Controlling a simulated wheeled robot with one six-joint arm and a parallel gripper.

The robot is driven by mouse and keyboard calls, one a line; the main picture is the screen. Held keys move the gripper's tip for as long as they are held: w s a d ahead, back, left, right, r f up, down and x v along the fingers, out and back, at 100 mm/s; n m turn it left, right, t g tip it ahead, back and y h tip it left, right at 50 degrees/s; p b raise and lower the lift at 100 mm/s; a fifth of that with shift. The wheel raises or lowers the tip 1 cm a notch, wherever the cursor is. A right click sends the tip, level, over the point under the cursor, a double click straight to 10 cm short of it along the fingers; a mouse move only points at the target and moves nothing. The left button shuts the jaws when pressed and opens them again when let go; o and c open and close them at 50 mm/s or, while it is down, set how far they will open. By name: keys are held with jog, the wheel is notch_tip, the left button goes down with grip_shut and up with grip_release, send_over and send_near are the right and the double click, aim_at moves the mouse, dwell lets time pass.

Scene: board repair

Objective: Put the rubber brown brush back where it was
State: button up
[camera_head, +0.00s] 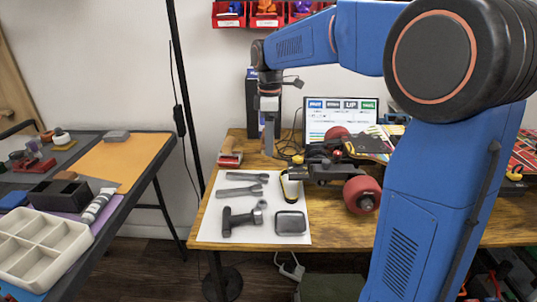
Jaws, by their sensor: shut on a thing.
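My gripper (269,104) points down above the back left part of the wooden workbench (216,199). It is shut on a narrow grey-brown thing (268,138) that hangs down from the jaws. This looks like the brush, but it is too small to be sure, and its bristles cannot be made out. Its lower end shows in front of the bench top near the back edge; I cannot tell whether it touches.
A white mat (212,230) holds wrenches, a hammer (242,219) and a dark square tray (290,223). A reddish block-like thing (230,152) lies behind it. A laptop (340,115) and red-wheeled device (362,195) stand right. A side table (115,152) with a compartment tray (45,248) is left.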

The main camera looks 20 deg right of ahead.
aim_at(270, 163)
jog(key=shift+f, duration=2.7)
jog(key=shift+f, duration=0.15)
jog(key=o, duration=1)
notch_tip(270, 163, up, 12)
jog(key=shift+r, duration=0.15)
jog(key=shift+s, duration=0.1)
